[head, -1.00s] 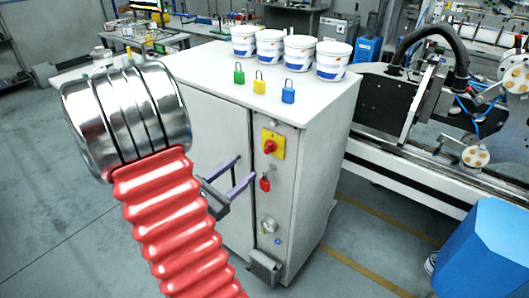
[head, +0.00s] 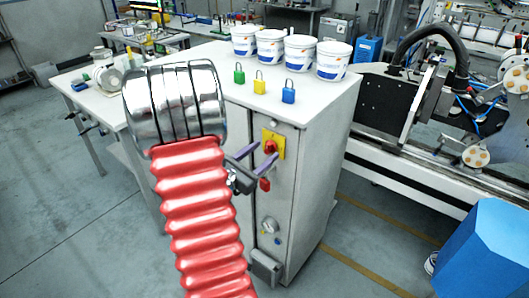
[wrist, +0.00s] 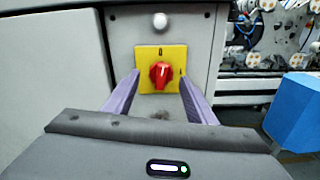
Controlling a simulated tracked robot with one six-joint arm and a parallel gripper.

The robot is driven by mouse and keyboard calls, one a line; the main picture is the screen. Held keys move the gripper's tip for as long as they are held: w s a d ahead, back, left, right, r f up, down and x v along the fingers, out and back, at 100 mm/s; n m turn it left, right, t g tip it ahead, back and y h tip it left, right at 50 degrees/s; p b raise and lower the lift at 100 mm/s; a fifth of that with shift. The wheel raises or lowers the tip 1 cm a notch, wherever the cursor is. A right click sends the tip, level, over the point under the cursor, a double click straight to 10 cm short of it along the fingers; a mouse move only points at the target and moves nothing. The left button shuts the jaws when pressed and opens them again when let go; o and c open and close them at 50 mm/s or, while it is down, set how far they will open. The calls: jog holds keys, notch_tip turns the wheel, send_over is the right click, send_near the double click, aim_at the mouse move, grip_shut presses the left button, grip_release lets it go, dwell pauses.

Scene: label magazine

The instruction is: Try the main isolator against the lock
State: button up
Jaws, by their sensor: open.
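The main isolator is a red rotary knob (head: 271,146) on a yellow plate (head: 279,139), on the narrow front panel of the white cabinet. In the wrist view the knob (wrist: 160,74) is centred, its pale mark upright. My gripper (head: 266,152) is open in front of the isolator. Its purple fingers (wrist: 160,80) lie left and right of the knob, with visible gaps. I cannot tell how far the tips are from the panel.
Green (head: 239,74), yellow (head: 260,87) and blue (head: 288,93) padlocks stand on the cabinet top (head: 235,100), before several white tubs (head: 299,55). A white dome (wrist: 160,21) sits above the plate. A grey box (head: 265,267) juts out low. A blue bin (head: 487,250) stands right.

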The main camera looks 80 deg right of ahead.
jog(key=shift+x, duration=0.8)
jog(key=c, duration=1)
jog(key=shift+c, duration=0.2)
jog(key=shift+n, duration=1.1)
jog(key=o, duration=1)
